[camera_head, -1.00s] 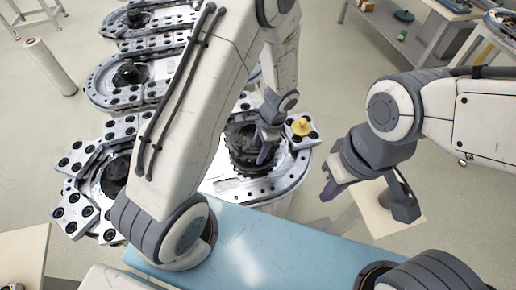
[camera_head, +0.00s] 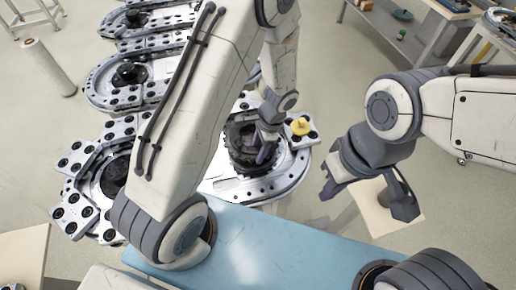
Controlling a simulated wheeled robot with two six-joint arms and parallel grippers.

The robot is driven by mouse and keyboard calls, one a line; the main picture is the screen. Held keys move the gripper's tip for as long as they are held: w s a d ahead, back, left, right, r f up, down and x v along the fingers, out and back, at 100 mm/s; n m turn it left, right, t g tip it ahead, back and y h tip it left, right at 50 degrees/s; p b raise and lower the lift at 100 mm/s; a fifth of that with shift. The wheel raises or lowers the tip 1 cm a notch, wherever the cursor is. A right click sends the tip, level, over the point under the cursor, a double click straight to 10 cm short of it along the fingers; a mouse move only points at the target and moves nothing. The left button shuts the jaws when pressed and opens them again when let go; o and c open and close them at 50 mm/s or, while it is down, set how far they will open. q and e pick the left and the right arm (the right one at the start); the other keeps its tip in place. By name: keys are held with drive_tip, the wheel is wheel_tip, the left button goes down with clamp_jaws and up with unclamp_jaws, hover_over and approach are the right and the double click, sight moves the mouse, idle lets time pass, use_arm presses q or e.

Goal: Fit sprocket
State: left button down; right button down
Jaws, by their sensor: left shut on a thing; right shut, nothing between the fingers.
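The dark toothed sprocket (camera_head: 240,158) sits at the rounded end of the grey metal track (camera_head: 286,180), in the middle of the view. My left gripper (camera_head: 265,153) reaches down over the sprocket's right side and is shut on it. Its fingers and my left arm hide part of the sprocket, so I cannot tell whether it is fully seated. My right gripper (camera_head: 366,199) hangs to the right of the track, apart from it, and holds nothing.
A yellow knobbed part (camera_head: 301,126) stands on a perforated plate at the track's right. More track sections with dark hubs (camera_head: 131,74) lie at the left and back. A blue surface (camera_head: 255,245) is in front. A pale stand (camera_head: 385,215) is below my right gripper.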

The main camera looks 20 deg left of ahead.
idle(0.5)
use_arm(q)
drive_tip(key=shift+r, duration=0.1)
drive_tip(key=shift+c, duration=0.6)
unclamp_jaws()
drive_tip(key=b+v, duration=0.1)
drive_tip(key=v, duration=0.9)
drive_tip(key=shift+r, duration=0.2)
